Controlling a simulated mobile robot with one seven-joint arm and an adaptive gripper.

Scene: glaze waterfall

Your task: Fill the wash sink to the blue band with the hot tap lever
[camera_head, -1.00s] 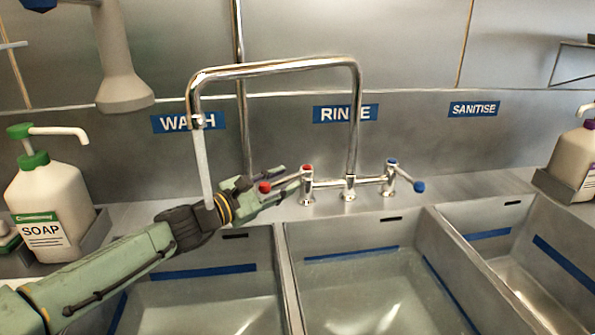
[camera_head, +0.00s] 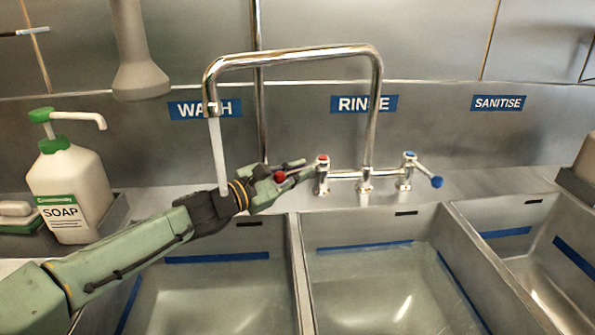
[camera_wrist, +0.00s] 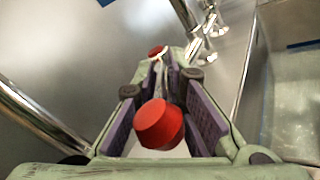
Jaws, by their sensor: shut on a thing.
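My gripper (camera_head: 291,178) is shut on the hot tap lever, at the left of the mixer tap. The lever's red knob (camera_head: 279,177) shows by my fingers. In the wrist view the red knob (camera_wrist: 159,124) sits between the purple-lined finger pads. A pale stream of water (camera_head: 218,158) falls from the spout (camera_head: 211,107) and passes behind my wrist, which hides its lower end. The wash sink (camera_head: 294,262), at the left, holds clear water. Its blue band (camera_head: 218,257) runs along the back wall. The water surface appears below the band, though its exact edge is hard to see.
The rinse sink (camera_head: 428,228) is in the middle and the sanitise sink (camera_head: 505,208) at the right. The blue-tipped cold lever (camera_head: 437,182) is right of the tap. A soap bottle (camera_head: 75,185) stands at the left. The curved spout pipe arches above my gripper.

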